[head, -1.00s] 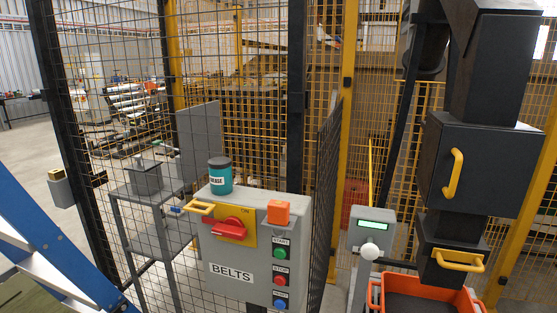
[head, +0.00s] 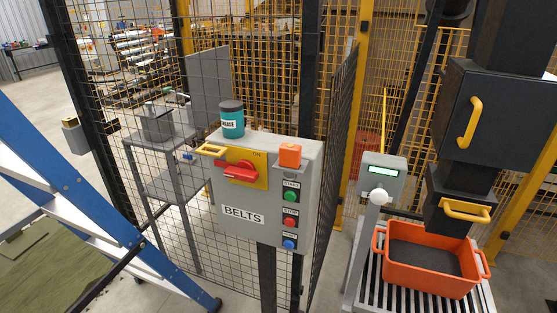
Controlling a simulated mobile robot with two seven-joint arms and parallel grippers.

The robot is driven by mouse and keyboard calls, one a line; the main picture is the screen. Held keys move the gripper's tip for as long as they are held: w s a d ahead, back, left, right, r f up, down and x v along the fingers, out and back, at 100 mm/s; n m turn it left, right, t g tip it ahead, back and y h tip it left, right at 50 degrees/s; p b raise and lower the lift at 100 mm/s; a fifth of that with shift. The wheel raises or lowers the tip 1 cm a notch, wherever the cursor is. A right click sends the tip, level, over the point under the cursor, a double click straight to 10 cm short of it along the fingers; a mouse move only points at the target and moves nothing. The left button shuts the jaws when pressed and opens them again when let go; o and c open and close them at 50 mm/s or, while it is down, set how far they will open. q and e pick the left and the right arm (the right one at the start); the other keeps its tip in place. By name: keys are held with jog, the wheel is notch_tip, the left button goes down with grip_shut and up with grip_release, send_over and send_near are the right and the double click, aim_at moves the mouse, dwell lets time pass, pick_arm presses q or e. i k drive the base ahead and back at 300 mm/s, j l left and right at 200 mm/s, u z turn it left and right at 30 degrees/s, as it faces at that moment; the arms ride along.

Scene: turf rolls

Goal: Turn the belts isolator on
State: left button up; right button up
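The grey control box (head: 262,205) labelled BELTS stands on a dark post in the middle of the head view. Its isolator is a red rotary handle (head: 238,171) on a yellow plate (head: 262,181). The red handle lies roughly level, tilted slightly. The word ON is at the plate's top right; any other marking is too small to read. A yellow loop (head: 212,149) sticks out at the plate's upper left. Green START (head: 291,196), red STOP (head: 289,222) and blue (head: 289,244) buttons run down the right side. Neither of my grippers is in view.
Mesh fencing stands behind. A blue ladder (head: 75,195) is at left. At right are a display post (head: 381,178) and an orange crate (head: 428,284) on rollers.

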aim_at(245, 171)
jog(key=u, duration=0.95)
jog(key=k+u, duration=0.35)
jog(key=k+l+u, duration=0.1)
jog(key=u, duration=0.25)
jog(key=k, duration=0.25)
